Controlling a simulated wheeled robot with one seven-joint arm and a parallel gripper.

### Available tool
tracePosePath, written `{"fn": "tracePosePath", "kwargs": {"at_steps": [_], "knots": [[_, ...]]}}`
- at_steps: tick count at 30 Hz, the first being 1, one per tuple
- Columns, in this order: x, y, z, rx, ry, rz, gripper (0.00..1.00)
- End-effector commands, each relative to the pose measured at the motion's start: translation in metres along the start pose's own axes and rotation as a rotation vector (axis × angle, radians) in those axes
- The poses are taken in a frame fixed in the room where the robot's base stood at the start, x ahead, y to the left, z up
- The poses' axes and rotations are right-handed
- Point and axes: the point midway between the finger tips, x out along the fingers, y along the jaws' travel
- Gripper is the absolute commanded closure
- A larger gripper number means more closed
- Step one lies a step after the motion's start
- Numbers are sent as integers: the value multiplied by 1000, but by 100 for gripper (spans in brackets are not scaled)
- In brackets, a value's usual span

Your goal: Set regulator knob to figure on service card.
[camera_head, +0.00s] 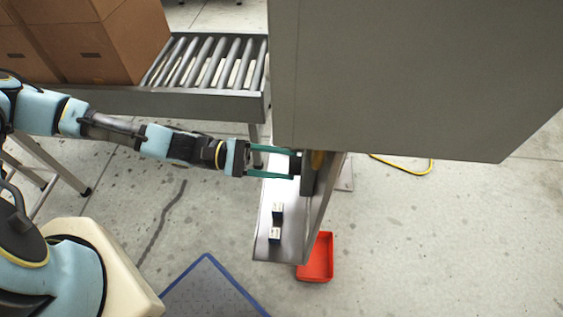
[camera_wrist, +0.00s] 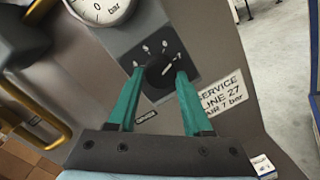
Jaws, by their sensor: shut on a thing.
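The dark regulator knob (camera_wrist: 160,74) sits on a dark plate with several small white marks around it. My gripper (camera_wrist: 158,72) has its teal fingers on either side of the knob and is shut on it. The knob's pointer setting is hard to read. The service card (camera_wrist: 221,96), right of the knob, reads "SERVICE LINE 27, AIR 7 bar". A round white gauge (camera_wrist: 103,8) marked "bar" is cut off at the top. In the head view my gripper (camera_head: 291,163) reaches the panel's left side; the card is not visible there.
A large grey cabinet (camera_head: 400,75) overhangs on the right. A roller conveyor (camera_head: 205,65) with cardboard boxes (camera_head: 100,40) stands at the back left. Small boxes (camera_head: 276,222) lie on a metal shelf (camera_head: 262,250) below my gripper. A red bin (camera_head: 320,258) is on the floor.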

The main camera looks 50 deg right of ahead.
Motion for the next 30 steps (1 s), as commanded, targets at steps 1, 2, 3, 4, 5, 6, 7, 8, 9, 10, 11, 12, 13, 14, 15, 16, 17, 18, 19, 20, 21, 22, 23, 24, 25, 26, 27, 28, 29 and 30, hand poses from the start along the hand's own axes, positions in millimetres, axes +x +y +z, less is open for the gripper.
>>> {"fn": "tracePosePath", "kwargs": {"at_steps": [1,2,3,4,5,6,7,8,9,10,11,12,13,14,15,16,17,18,19,20,21,22,23,24,25,26,27,28,29,30], "knots": [[-1,-1,-2,37,6,-2,100],[-1,-1,-2,60,8,-4,100],[-1,-1,-2,90,9,-7,100],[0,-1,-2,111,10,-8,100],[0,-1,-2,131,11,-10,100],[0,-1,-2,158,11,-12,100],[0,-1,-2,175,13,-13,100],[0,0,-2,192,14,-15,100],[0,0,-2,214,15,-17,100],[-1,0,-2,228,16,-18,100],[-1,0,-2,240,17,-19,100],[-1,0,-2,257,17,-20,100],[-1,0,-2,268,18,-21,100],[-1,0,-1,278,18,-22,100],[-1,0,-1,289,18,-23,100],[-1,0,-1,295,19,-24,100],[0,0,-1,301,19,-24,100],[0,0,-1,308,19,-25,100],[0,0,-1,313,20,-25,100],[0,0,-1,317,20,-26,100],[0,0,-1,321,20,-26,100],[0,0,-1,323,20,-26,100],[0,0,-1,325,20,-26,100],[0,0,-1,326,20,-27,100],[0,0,-1,327,20,-27,100],[0,0,-1,327,20,-27,100],[0,0,-1,327,20,-27,100],[0,0,-1,327,20,-27,100],[0,0,-1,327,20,-27,100],[0,0,-1,327,20,-27,100]]}}
